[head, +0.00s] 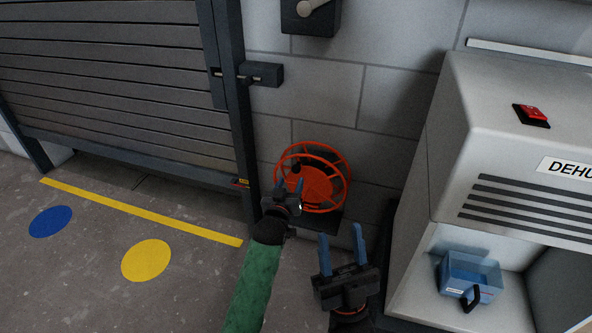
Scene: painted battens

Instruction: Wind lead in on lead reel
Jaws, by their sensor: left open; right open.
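The orange lead reel (326,178) is mounted low against the grey block wall, between the slatted gate and the dehumidifier. Dark coils show between its rims. My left gripper (289,186), on the green-sleeved arm, is open in front of the reel's lower left part and hides some of it. I cannot tell whether it touches the reel. A small pale knob-like spot shows beside its fingers. My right gripper (341,250) is open and empty, lower and to the right of the reel, its blue fingers pointing up.
A dehumidifier (450,130) with a red switch (532,115) and a blue water tank (470,276) stands at the right. A slatted gate (110,75) with a bolt (262,74) is at the left. Floor with a yellow line (140,211) and blue and yellow discs is clear.

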